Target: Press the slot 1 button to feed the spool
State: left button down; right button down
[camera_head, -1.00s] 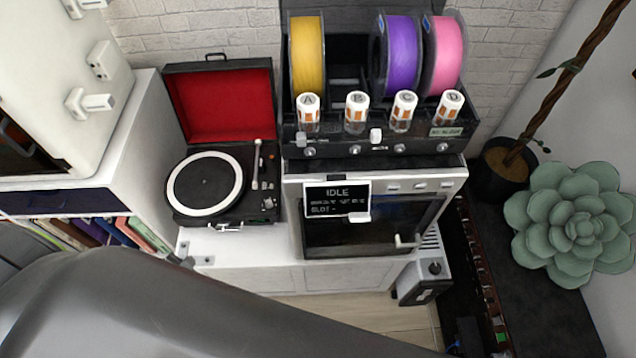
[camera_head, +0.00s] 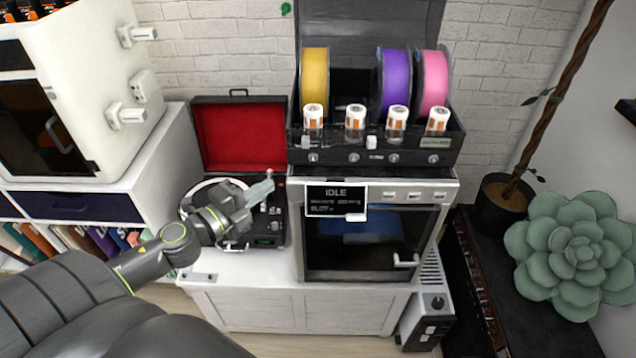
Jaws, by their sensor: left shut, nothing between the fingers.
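The spool feeder (camera_head: 462,142) is a dark open-lidded box on top of the printer. It holds a yellow spool (camera_head: 315,76), a purple spool (camera_head: 394,78) and a pink spool (camera_head: 433,80), with a gap right of the yellow one. Several small round buttons, such as the leftmost button (camera_head: 313,158), line its front; their slot labels are unreadable. The printer's screen (camera_head: 336,199) reads IDLE, with a SLOT line below. My left gripper (camera_head: 268,183) is shut and empty above the turntable, left of the screen and touching neither feeder nor printer. My right gripper is out of view.
A black turntable with a raised red-lined lid (camera_head: 238,135) stands left of the printer, partly hidden by my left arm. White-capped cylinders (camera_head: 355,117) stand along the feeder's front. A white cabinet (camera_head: 75,85) is at left, a succulent (camera_head: 575,250) at right.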

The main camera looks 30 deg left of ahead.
pick_arm(q)
jog(key=shift+s+d+r+m+h, duration=0.2)
jog(key=shift+d+r+m+h, duration=0.4)
jog(key=shift+d, duration=0.3)
jog(key=p, duration=0.9)
send_near(318, 158)
jog(key=x, duration=0.4)
jog(key=shift+w+d, duration=0.1)
jog(key=shift+w, duration=0.2)
jog(key=shift+w+d, duration=0.15)
jog(key=shift+w, duration=0.4)
